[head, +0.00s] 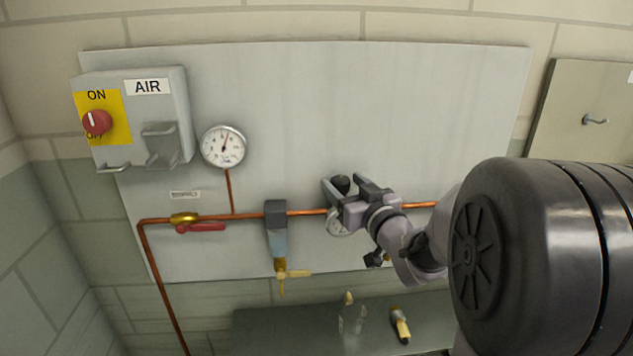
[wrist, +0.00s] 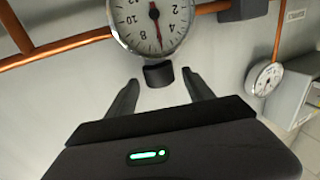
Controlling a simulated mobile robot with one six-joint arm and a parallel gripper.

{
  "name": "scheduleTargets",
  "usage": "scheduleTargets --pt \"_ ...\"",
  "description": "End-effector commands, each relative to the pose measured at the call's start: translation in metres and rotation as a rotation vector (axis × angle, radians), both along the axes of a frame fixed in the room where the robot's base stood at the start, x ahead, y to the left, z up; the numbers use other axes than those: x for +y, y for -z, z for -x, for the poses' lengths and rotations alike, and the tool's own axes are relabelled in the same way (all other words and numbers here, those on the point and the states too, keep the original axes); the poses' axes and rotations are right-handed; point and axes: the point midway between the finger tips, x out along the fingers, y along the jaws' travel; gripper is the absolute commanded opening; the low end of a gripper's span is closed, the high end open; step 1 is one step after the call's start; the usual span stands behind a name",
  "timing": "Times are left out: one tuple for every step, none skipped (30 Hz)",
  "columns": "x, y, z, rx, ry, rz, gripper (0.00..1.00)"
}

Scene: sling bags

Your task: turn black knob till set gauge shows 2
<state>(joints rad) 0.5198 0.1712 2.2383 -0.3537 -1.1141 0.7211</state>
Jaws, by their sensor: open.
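The black knob (head: 341,182) sits above the pipe, and my gripper (head: 345,184) is open with one finger on either side of it. In the wrist view the black knob (wrist: 159,75) lies between the tips of my open gripper (wrist: 159,80), with a gap on both sides. In the head view the set gauge (head: 337,228) is mostly hidden behind my gripper.
A supply gauge (head: 223,147) and an air switch box (head: 135,118) with a red knob are on the left. A copper pipe (head: 305,212) carries a red-handled valve (head: 200,227) and a filter (head: 277,235). The upper middle of the panel (head: 330,100) is clear.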

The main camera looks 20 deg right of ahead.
Motion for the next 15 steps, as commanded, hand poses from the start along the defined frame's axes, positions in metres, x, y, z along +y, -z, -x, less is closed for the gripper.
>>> scheduleTargets --pt "0.0003 -0.0001 -0.0037 -0.001 -0.001 0.001 0.61" --pt "0.0003 -0.0001 -0.0051 0.0 -0.001 0.001 0.61" --pt "0.0002 0.0 -0.0064 0.0 0.0 0.001 0.61" --pt "0.0001 -0.0002 -0.007 0.0 0.0 0.001 0.61" --pt "0.0 -0.0003 -0.0073 0.0 0.0 0.001 0.61" --pt "0.0 -0.0004 -0.0074 0.0 0.0 0.001 0.61" --pt "0.0 -0.0005 -0.0074 0.0 0.0 0.001 0.61" --pt "-0.0001 -0.0006 -0.0073 0.0 0.0 0.0 0.61" --pt "-0.0001 -0.0006 -0.0072 0.0 0.0 0.0 0.61" --pt "-0.0001 -0.0006 -0.0071 0.0 0.0 0.0 0.61" --pt "-0.0001 -0.0007 -0.0071 0.0 0.0 0.0 0.57" --pt "-0.0001 -0.0007 -0.007 0.0 0.0 0.0 0.49" --pt "-0.0001 -0.0007 -0.007 0.0 0.0 0.0 0.43" --pt "-0.0001 -0.0007 -0.007 0.0 0.0 0.0 0.37" --pt "-0.0001 -0.0008 -0.0069 0.0 0.0 0.0 0.29"
